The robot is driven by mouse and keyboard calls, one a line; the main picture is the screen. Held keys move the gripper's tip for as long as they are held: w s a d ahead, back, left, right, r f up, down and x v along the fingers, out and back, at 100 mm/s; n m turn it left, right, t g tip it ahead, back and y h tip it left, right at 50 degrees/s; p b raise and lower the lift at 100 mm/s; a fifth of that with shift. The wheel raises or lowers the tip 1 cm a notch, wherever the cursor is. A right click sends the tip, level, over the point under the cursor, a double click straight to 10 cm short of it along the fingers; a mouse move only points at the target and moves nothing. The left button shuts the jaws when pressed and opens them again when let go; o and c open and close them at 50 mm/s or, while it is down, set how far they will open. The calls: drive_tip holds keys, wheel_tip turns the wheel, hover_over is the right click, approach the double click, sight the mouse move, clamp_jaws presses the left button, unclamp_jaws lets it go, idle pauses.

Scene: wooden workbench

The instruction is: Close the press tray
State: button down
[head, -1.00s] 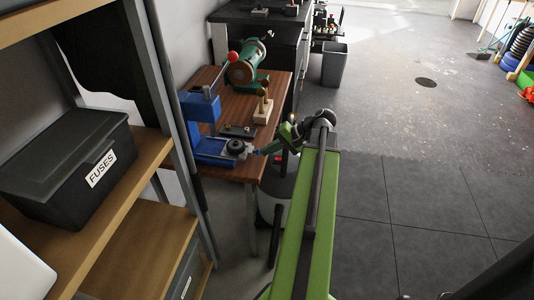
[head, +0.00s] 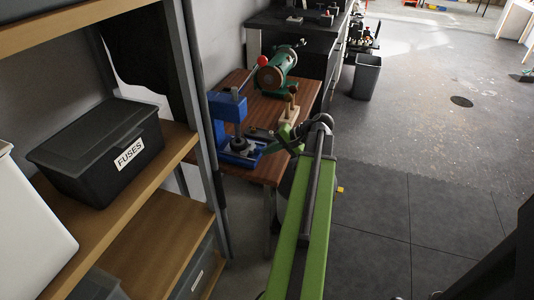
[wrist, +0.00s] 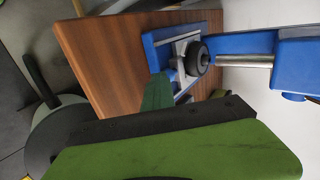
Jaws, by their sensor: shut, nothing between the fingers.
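The blue press (head: 228,108) stands on the wooden bench, also in the wrist view (wrist: 300,62). Its tray (wrist: 182,46) is a grey plate bearing a black round piece (wrist: 197,58); in the head view this piece (head: 239,145) sits on the blue base, under the press head. The tray's front edge is partly hidden by the fingers.
A green grinder (head: 276,70) and a wooden block with upright handle (head: 290,112) stand behind on the bench (head: 255,172). A shelf with a black FUSES box (head: 100,150) is at left.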

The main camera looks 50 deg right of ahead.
drive_tip(key=s, duration=0.1)
drive_tip(key=s+d, duration=0.1)
drive_tip(key=s, duration=0.1)
drive_tip(key=shift+s+f, duration=0.15)
drive_tip(key=shift+s, duration=0.15)
drive_tip(key=p+v, duration=0.6)
drive_tip(key=v, duration=0.4)
